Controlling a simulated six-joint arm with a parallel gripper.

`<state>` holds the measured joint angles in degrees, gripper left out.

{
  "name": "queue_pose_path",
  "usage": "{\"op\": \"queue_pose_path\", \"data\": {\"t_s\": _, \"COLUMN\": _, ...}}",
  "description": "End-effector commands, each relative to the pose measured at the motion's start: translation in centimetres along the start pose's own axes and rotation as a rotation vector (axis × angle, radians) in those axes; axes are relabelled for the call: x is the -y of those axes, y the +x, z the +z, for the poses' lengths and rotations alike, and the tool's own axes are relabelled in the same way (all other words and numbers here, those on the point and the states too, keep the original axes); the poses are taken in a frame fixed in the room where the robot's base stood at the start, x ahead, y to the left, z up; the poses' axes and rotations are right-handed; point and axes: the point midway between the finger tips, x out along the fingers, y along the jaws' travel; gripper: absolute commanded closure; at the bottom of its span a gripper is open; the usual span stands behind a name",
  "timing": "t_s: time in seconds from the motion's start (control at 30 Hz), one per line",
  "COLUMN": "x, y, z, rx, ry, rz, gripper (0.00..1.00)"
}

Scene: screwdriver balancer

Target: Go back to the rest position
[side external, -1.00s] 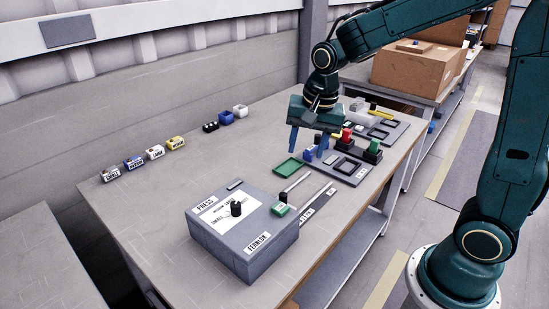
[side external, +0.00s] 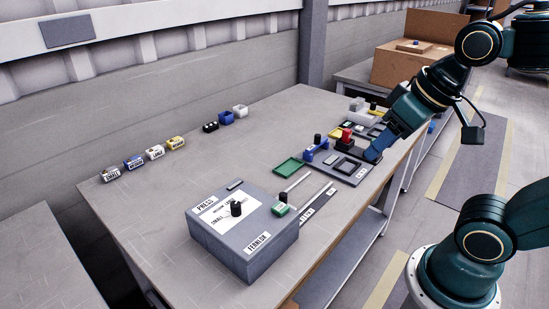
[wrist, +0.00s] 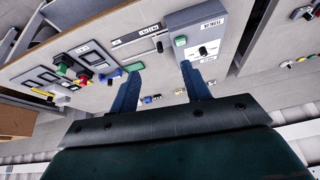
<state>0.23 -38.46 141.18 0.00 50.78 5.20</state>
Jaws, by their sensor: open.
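My gripper (side external: 378,148) is at the right edge of the table in the side view, its blue fingers slanting down and left. In that view it overlaps the right end of the dark fixture plate (side external: 345,172); whether it is above or beside it I cannot tell. In the wrist view my gripper (wrist: 160,68) has two blue fingers well apart, with nothing held between them. The wrist view looks across the tabletop, tilted.
The grey press box (side external: 243,235) stands at the table's front. A green tray (side external: 289,166) and the fixture with blue, black and red parts lie behind it. Several small labelled blocks (side external: 134,162) line the left side. A cardboard box (side external: 405,68) stands on the back bench.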

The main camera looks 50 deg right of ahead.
Motion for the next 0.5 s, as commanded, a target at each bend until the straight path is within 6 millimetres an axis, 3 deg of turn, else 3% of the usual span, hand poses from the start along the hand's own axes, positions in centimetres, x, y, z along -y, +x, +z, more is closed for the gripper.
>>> {"op": "queue_pose_path", "data": {"t_s": 0.2, "x": -0.1, "y": -0.6, "z": 1.4, "rx": -0.028, "ry": -0.086, "rz": -0.003, "gripper": 0.53}}
{"op": "queue_pose_path", "data": {"t_s": 0.5, "x": -0.1, "y": -0.7, "z": 1.6, "rx": -0.029, "ry": -0.096, "rz": -0.003, "gripper": 0.53}}
